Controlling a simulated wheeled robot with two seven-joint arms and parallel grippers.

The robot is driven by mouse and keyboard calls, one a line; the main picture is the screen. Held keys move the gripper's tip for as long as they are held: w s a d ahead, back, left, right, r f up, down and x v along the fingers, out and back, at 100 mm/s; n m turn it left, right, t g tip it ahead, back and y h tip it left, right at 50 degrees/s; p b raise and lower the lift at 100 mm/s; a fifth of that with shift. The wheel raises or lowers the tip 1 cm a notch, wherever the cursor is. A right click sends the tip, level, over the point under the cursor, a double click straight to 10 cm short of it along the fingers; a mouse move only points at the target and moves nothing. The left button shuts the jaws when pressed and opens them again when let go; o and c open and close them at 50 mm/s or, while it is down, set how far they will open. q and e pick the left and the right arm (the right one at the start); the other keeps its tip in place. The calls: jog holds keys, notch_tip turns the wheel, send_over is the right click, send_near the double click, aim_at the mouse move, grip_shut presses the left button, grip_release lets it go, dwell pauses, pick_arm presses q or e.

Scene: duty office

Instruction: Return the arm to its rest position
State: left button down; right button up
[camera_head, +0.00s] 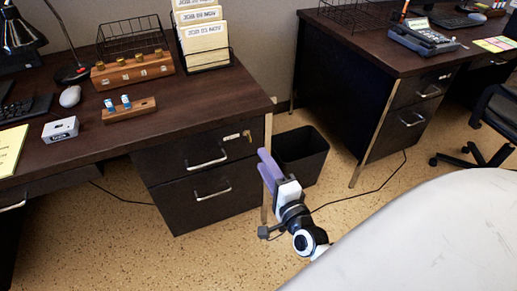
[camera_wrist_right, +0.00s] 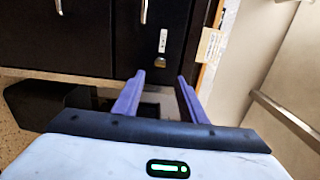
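My right arm (camera_head: 305,238) reaches in from the lower right in the head view. Its gripper (camera_head: 266,168) has purple fingers and hangs in front of the left desk's drawers, beside the black waste bin. In the right wrist view the two purple fingers (camera_wrist_right: 160,77) stand apart with a clear gap and nothing between them. The gripper is open and empty. My left arm and gripper do not show in either view.
The left desk (camera_head: 225,105) carries a wooden block with knobs (camera_head: 133,70), a smaller block with blue-topped pieces (camera_head: 129,109) and a file rack (camera_head: 206,58). The black bin (camera_head: 301,155) stands on the floor between the desks. A chair (camera_head: 490,120) is at the right.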

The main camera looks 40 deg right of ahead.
jog(key=shift+v, duration=0.8)
jog(key=s+a+f+n+g+y+p, duration=0.2)
jog(key=s+a+n+g+y+p, duration=0.1)
jog(key=s+a+n, duration=0.5)
jog(key=s+a+f+n+g+y+p, duration=0.2)
jog(key=s+a+n+g+p, duration=0.3)
jog(key=n, duration=0.9)
jog(key=s+a+y+p, duration=0.1)
jog(key=s+a, duration=0.2)
jog(key=a, duration=0.1)
jog(key=shift+f+n+g+y, duration=0.3)
jog(key=shift+f+n+g, duration=0.1)
jog(key=shift+s+a, duration=0.1)
